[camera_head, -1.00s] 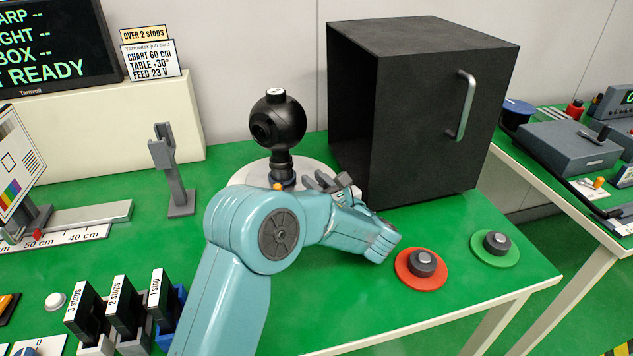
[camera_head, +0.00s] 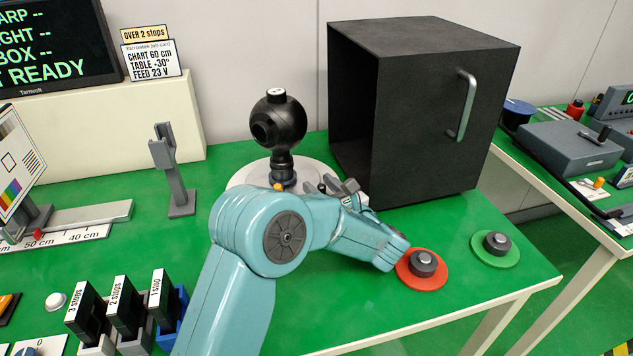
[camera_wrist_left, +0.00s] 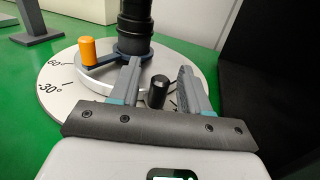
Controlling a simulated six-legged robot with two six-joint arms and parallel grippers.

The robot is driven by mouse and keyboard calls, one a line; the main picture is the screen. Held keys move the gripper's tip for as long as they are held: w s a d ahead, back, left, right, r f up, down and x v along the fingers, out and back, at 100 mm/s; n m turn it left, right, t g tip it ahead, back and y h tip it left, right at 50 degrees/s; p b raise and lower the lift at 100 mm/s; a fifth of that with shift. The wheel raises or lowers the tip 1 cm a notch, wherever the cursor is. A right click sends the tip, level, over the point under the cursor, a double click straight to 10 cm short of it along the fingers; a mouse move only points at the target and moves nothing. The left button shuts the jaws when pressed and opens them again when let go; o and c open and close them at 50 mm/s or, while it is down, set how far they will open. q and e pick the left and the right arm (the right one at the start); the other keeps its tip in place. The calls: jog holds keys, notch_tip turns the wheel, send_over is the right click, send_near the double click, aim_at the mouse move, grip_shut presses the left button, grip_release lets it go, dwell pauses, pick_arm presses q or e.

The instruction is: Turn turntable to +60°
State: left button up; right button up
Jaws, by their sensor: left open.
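The turntable (camera_head: 243,178) is a light disc on the green bench, with a black ball-shaped camera (camera_head: 278,118) standing on it. In the left wrist view its dial plate (camera_wrist_left: 62,98) bears marks 60° and 30°. An orange knob (camera_wrist_left: 88,52) stands on its left side, by the 60° mark, and a black peg (camera_wrist_left: 157,92) stands nearer me. My left gripper (camera_head: 338,186) is at the turntable's right front. In the wrist view its open fingers (camera_wrist_left: 157,80) lie on either side of the black peg; contact cannot be told. My forearm hides the turntable's front.
A black open-sided box (camera_head: 430,120) with a handle stands close right of the turntable. Red (camera_head: 421,269) and green (camera_head: 496,249) buttons lie at the front right. A grey post (camera_head: 174,170) stands left. A job card (camera_head: 152,60) reads "TABLE +30°".

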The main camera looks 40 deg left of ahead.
pick_arm(q)
jog(key=p+v, duration=0.1)
jog(key=v, duration=1.3)
